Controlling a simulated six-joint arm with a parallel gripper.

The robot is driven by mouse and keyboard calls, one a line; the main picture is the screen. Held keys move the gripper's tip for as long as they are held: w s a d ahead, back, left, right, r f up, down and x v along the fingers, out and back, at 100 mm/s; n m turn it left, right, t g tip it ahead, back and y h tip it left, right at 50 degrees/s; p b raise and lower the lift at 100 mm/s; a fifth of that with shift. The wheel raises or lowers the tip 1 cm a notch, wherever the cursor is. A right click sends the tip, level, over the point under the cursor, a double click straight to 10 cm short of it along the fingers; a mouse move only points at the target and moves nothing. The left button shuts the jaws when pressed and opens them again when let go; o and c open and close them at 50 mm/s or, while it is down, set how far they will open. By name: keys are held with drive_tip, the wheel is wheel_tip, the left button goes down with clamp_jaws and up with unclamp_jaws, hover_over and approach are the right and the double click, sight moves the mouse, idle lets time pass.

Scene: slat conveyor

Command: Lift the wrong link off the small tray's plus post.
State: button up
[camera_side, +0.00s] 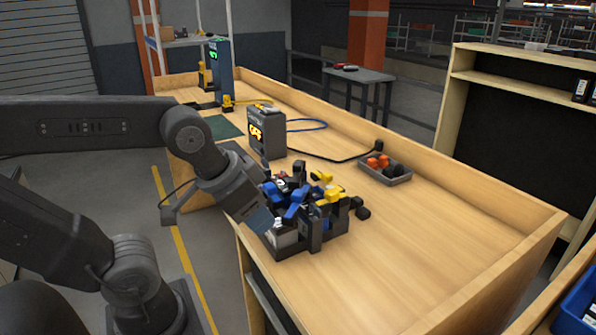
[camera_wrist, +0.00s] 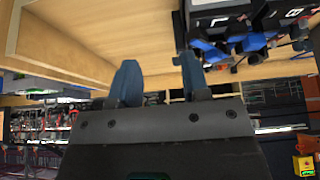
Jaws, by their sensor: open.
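My gripper (camera_wrist: 160,82) is open in the wrist view, its two dark blue-grey fingers apart with nothing between them. In the side view its fingers are hard to make out, close to the left side of a cluster of black, blue and yellow parts (camera_side: 305,208) on the bench. Part of this cluster, with blue pieces (camera_wrist: 240,45), shows at the upper right of the wrist view, off to the side of the fingers. A small grey tray (camera_side: 397,181) holds orange and black pieces (camera_side: 378,162) further back. I cannot make out a plus post or a wrong link.
The wooden bench (camera_side: 425,245) has raised edges and is clear at its front right. A dark box with a lit yellow display (camera_side: 267,133) stands behind the cluster, with a black cable running right. A taller blue-grey unit (camera_side: 221,72) stands further back.

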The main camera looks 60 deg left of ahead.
drive_tip(key=shift+r, duration=0.1)
drive_tip(key=shift+c, duration=0.4)
wheel_tip(320, 180, up, 7)
drive_tip(key=n+g+y, duration=0.1)
drive_tip(key=n+g, duration=0.4)
drive_tip(key=n, duration=0.5)
hover_over(298, 164)
drive_tip(key=s+d, duration=0.1)
drive_tip(key=d, duration=0.1)
drive_tip(key=shift+t, duration=0.3)
drive_tip(key=f, duration=0.2)
drive_tip(key=a+f, duration=0.1)
drive_tip(key=f, duration=0.5)
drive_tip(key=shift+w+a+f, duration=0.1)
drive_tip(key=shift+w+a, duration=0.05)
drive_tip(key=shift+w, duration=0.2)
drive_tip(key=shift+w+a+f, duration=0.1)
drive_tip(key=shift+a+f, duration=0.15)
drive_tip(key=shift+f, duration=1.05)
drive_tip(key=shift+w+a+f, duration=0.1)
drive_tip(key=shift+a+f, duration=0.1)
drive_tip(key=shift+f, duration=1.1)
drive_tip(key=shift+c, duration=0.4)
drive_tip(key=c, duration=0.6)
